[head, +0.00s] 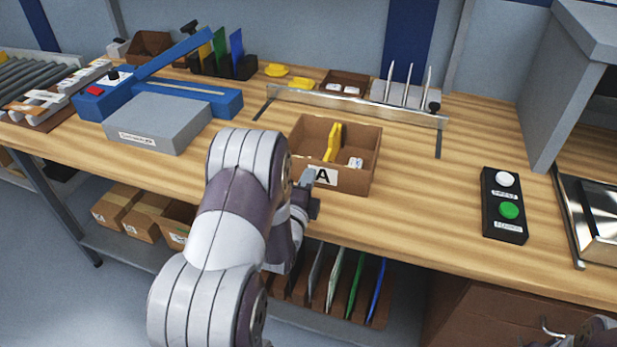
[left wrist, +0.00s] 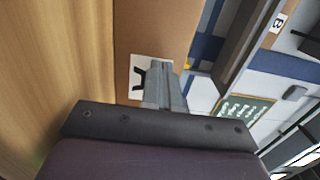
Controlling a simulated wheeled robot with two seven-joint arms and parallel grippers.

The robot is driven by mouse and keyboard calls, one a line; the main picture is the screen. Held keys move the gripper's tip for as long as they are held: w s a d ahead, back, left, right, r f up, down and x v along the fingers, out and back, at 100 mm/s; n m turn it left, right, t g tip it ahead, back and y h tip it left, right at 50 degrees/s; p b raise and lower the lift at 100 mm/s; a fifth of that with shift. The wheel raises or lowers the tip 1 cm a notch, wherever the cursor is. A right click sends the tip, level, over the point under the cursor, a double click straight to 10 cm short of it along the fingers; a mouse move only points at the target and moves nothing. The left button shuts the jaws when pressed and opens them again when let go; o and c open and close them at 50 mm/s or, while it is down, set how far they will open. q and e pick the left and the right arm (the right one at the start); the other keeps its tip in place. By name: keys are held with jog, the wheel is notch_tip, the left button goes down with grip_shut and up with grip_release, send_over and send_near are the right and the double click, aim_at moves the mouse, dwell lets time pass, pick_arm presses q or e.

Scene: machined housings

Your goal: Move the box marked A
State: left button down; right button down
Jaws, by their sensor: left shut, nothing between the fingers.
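The box marked A (head: 364,180) is an open brown box on the wooden bench, near the middle of the head view. It holds a yellow part (head: 333,143) and a small white labelled item (head: 355,163). Its front wall carries a white label with a black A, partly covered by my gripper. My left gripper (head: 308,176) is at the box's front left, shut and empty. In the left wrist view the shut fingers (left wrist: 163,84) are in front of the box wall (left wrist: 150,35) and its label (left wrist: 140,75). I cannot tell whether they touch.
A low clear-fronted rail (head: 355,106) stands behind the box. A grey block (head: 158,122) and blue fixture (head: 215,100) are at left. A black button panel (head: 503,206) lies to the right, with bare bench (head: 430,200) between it and the box.

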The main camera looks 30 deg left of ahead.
pick_arm(q)
jog(key=shift+w, duration=0.2)
jog(key=shift+a, duration=0.1)
jog(key=b, duration=0.7)
send_near(330, 128)
jog(key=x, duration=0.4)
jog(key=shift+w, duration=0.1)
jog(key=shift+w+a+r+p, duration=0.1)
jog(key=shift+w+p, duration=0.1)
jog(key=shift+p, duration=0.1)
